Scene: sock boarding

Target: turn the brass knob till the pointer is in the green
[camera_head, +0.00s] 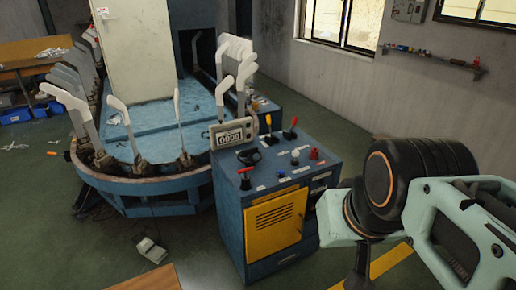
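The blue control cabinet (229,225) stands at the centre, with several small controls on its sloping top. I make out a black knob (249,157), a red knob (314,154) and a pale knob (295,155). None of them shows clearly as brass, and I cannot make out a pointer or a green zone. A counter box (231,133) at the back of the top appears to read zeros. My arm reaches in from the right. A dark part below its wrist runs off the bottom edge; I cannot tell fingertips there.
A blue oval machine with upright white sock boards (114,112) stands behind and left of the cabinet. A pale pedal (151,250) lies on the floor. A wooden surface (151,280) cuts the bottom edge. A wall shelf (431,60) is at upper right.

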